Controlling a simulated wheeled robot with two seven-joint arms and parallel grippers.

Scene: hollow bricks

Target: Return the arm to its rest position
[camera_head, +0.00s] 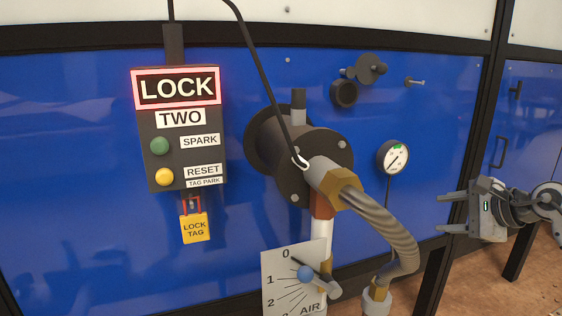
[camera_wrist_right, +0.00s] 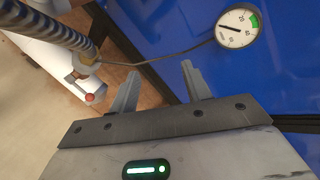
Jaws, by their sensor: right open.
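My right gripper (camera_head: 446,213) is at the right of the head view, with its two fingers pointing left and a gap between them. It is open and empty, to the right of the hose and below and right of the pressure gauge (camera_head: 393,158). In the right wrist view the two fingers (camera_wrist_right: 158,88) stand apart with nothing between them. The gauge also shows there at the top right (camera_wrist_right: 237,27). My left gripper is in neither view.
A blue panel (camera_head: 90,170) carries a lit LOCK box (camera_head: 179,130) with a yellow lock tag (camera_head: 194,228) below it. A ribbed hose (camera_head: 385,225) bends down from a dark flange (camera_head: 310,150). An AIR dial plate (camera_head: 280,270) stands low in the middle. Brown floor shows at the lower right.

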